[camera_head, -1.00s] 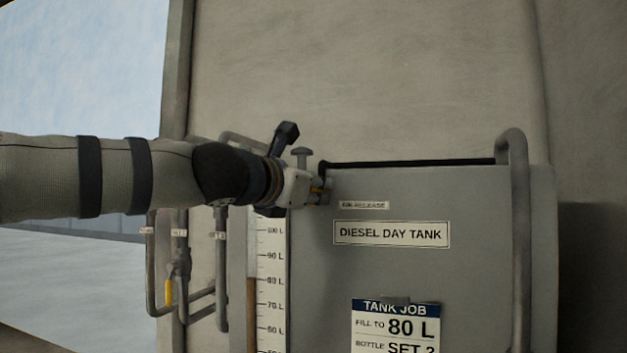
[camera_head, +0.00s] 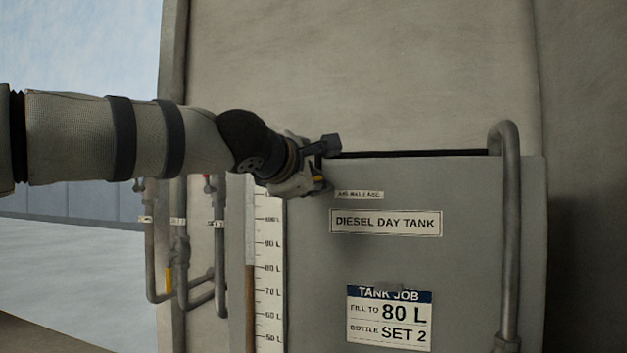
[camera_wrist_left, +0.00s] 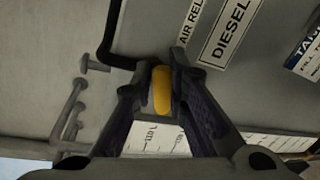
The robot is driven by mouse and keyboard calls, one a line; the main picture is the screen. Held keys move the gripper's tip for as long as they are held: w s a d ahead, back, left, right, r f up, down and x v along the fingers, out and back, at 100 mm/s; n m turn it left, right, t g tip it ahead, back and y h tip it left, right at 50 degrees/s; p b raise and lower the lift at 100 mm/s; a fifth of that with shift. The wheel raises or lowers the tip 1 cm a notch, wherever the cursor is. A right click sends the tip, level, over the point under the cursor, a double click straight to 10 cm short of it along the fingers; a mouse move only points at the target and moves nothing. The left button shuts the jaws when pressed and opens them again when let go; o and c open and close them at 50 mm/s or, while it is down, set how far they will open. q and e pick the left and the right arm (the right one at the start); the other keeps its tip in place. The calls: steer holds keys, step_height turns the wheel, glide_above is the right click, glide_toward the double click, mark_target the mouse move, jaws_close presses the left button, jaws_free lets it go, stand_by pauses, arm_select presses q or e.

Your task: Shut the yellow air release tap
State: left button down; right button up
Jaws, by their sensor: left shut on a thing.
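The yellow air release tap (camera_wrist_left: 161,90) shows between the fingers of my left gripper in the left wrist view, and the fingers are shut on it. In the head view, my left gripper (camera_head: 318,178) is at the upper left corner of the grey tank, and only a small yellow bit of the tap (camera_head: 319,179) shows there. The AIR RELEASE label (camera_head: 359,195) is just right of the gripper. The tap's body and pipe joint are mostly hidden by the fingers. My right gripper is not in view.
The grey diesel day tank (camera_head: 460,265) carries a name plate (camera_head: 386,222) and a job card (camera_head: 389,318). A level scale (camera_head: 268,265) runs down its left side. Pipes with a yellow handle (camera_head: 168,280) stand further left. A thick pipe (camera_head: 511,240) rises at the right.

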arm_select(q)
steer(key=shift+d+f+m+y, duration=0.25)
steer(key=shift+f+m, duration=0.25)
steer(key=shift+m, duration=0.6)
steer(key=shift+f+m+y, duration=0.15)
steer(key=shift+m+y, duration=0.1)
steer(key=shift+m, duration=0.25)
steer(key=shift+a+f, duration=0.1)
steer(key=c, duration=1.7)
jaws_free()
steer(key=shift+o, duration=0.2)
steer(key=shift+a+r, duration=0.1)
steer(key=shift+r, duration=0.25)
steer(key=v, duration=1.2)
steer(key=shift+f, duration=0.2)
